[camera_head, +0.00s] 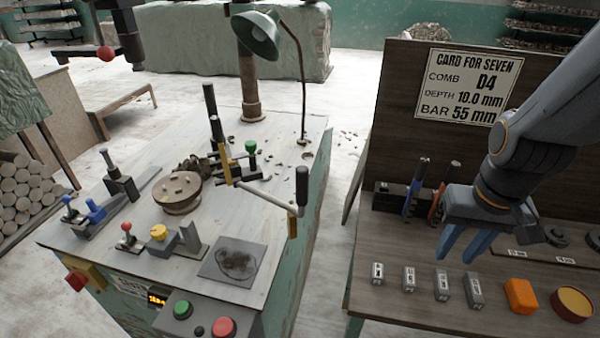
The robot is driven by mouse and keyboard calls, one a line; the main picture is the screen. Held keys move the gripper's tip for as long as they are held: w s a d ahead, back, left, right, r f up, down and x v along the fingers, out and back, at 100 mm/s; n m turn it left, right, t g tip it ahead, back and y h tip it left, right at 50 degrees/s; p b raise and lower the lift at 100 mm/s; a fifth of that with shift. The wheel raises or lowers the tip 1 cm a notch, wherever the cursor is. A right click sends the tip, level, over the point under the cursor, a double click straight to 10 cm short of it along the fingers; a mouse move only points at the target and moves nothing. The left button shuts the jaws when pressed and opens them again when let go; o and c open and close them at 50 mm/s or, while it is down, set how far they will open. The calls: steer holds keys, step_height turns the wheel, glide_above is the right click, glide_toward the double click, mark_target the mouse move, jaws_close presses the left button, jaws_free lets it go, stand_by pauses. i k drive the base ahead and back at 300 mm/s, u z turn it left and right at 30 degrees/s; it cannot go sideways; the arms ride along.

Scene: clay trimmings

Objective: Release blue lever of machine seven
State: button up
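Machine seven appears to be the green-sided bench (300,235) on the left, though its own label is too small to read. On its left edge stands a small lever with a dark blue ball knob (67,200). Beside it is a bright blue lever or clamp piece (95,210); I cannot tell which one is the blue lever, or whether either is engaged. My gripper (455,260) is over the right-hand bench, far from both. Its two blue-grey fingers point down, apart, with nothing seen between them.
The bench also carries red (126,227), yellow (158,232) and green (250,146) knobs, a long black-handled bar (301,187) and a lamp (256,35). Below my gripper lie grey blocks (409,279) and an orange block (520,296). A card board (410,140) rises behind.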

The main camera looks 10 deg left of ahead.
mark_target(66, 200)
steer(key=k, duration=1.1)
steer(key=u, duration=1.2)
steer(key=i, duration=0.8)
steer(key=u, duration=0.8)
steer(key=k, duration=0.7)
steer(key=u, duration=0.45)
steer(key=i, duration=1.1)
steer(key=z, duration=0.65)
